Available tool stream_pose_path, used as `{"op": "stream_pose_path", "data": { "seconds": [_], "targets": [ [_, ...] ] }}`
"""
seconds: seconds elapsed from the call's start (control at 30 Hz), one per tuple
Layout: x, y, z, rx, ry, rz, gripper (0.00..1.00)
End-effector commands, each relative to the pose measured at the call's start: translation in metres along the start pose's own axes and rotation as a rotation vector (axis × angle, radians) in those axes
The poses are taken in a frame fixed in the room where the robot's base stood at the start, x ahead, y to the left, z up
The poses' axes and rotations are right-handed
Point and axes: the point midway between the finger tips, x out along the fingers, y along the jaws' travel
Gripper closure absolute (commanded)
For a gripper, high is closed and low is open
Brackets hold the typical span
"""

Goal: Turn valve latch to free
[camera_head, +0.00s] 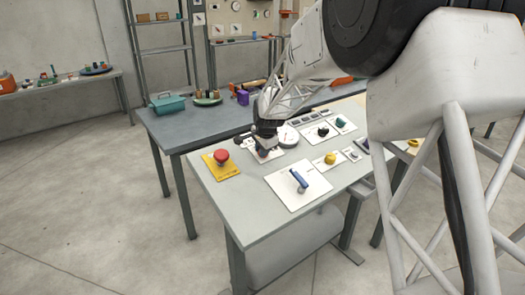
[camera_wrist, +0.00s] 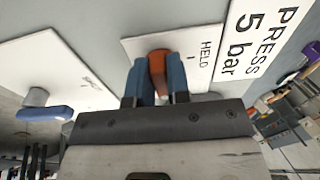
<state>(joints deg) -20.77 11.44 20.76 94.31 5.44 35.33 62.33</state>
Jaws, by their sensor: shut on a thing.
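The valve latch shows in the wrist view as an orange-brown knob or handle (camera_wrist: 157,62) on a white plate (camera_wrist: 203,68) lettered HELD. My gripper (camera_wrist: 160,78) has its two blue fingers on either side of the latch and is shut on it. The far part of the plate's lettering is hidden behind the fingers, so I cannot read any other position. In the head view my gripper (camera_head: 264,146) reaches down to the panel table, and the latch is mostly hidden beneath it.
A red mushroom button on a yellow plate (camera_head: 222,157) stands left of my gripper. A blue lever (camera_head: 299,181) on a white plate is nearer the front, also visible in the wrist view (camera_wrist: 44,112). A round gauge (camera_head: 287,135) and yellow knob (camera_head: 330,158) stand to the right.

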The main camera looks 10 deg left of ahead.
Motion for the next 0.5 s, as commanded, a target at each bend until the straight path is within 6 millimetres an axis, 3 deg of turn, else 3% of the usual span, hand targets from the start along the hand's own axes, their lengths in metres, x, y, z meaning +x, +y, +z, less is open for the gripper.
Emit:
{"op": "stream_pose_path", "data": {
  "seconds": [0.47,0.5],
  "targets": [
    [-0.0009,-0.0008,-0.0003,0.02,0.0,0.0,1.0],
    [-0.001,-0.0008,-0.0004,0.02,0.0,0.0,0.78]
  ]
}}
